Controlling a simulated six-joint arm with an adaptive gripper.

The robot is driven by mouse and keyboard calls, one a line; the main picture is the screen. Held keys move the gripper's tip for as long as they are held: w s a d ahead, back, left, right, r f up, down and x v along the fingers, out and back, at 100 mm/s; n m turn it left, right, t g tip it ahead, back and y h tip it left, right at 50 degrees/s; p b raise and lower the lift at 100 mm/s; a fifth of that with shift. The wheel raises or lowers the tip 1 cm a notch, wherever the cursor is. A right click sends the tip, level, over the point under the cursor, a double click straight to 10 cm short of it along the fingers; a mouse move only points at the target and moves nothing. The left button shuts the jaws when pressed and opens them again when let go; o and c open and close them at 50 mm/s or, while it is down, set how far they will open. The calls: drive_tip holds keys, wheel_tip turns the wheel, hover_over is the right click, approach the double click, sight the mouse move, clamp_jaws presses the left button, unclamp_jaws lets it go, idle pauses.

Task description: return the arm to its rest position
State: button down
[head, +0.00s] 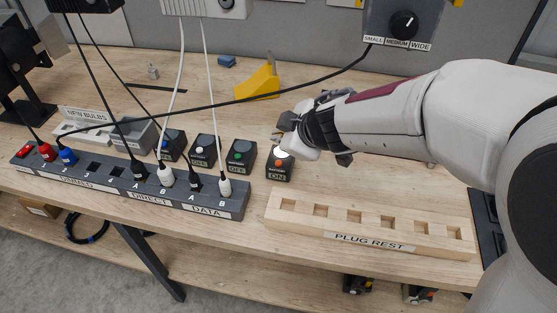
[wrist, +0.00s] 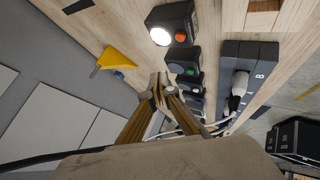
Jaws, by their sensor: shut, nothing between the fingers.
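My gripper (head: 284,138) is at the end of my white arm, which reaches in from the right over the workbench. It is just above and behind the rightmost small black box (head: 279,167), partly covering it; I cannot tell whether they touch. In the wrist view, my gripper's fingers (wrist: 160,88) come together at the tips with nothing between them. That view also shows the black box (wrist: 172,24) with an orange button and a bright white lamp.
A row of black boxes with buttons stands left of my gripper, behind a power strip (head: 110,187) with several plugs and cables. The wooden plug rest (head: 368,238) lies in front, its slots empty. A black cable (head: 300,86) crosses behind my gripper, near a yellow block (head: 258,84).

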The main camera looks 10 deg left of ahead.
idle(0.3)
drive_tip(key=shift+d, duration=0.1)
drive_tip(key=s+d+r+m+t+h, duration=0.2)
drive_tip(key=d+m+h, duration=0.55)
drive_tip(key=d, duration=1.35)
drive_tip(key=s+d+r+m+g, duration=0.1)
drive_tip(key=s+d+m, duration=0.1)
drive_tip(key=s, duration=0.6)
drive_tip(key=s+d+r+m+g+y, duration=0.1)
drive_tip(key=s+d+m, duration=0.2)
drive_tip(key=s, duration=0.5)
drive_tip(key=s+d+r+m+g, duration=0.1)
drive_tip(key=s+d+r+m, duration=0.1)
drive_tip(key=s+m, duration=0.3)
drive_tip(key=shift+s+d, duration=0.45)
drive_tip(key=shift+s, duration=1)
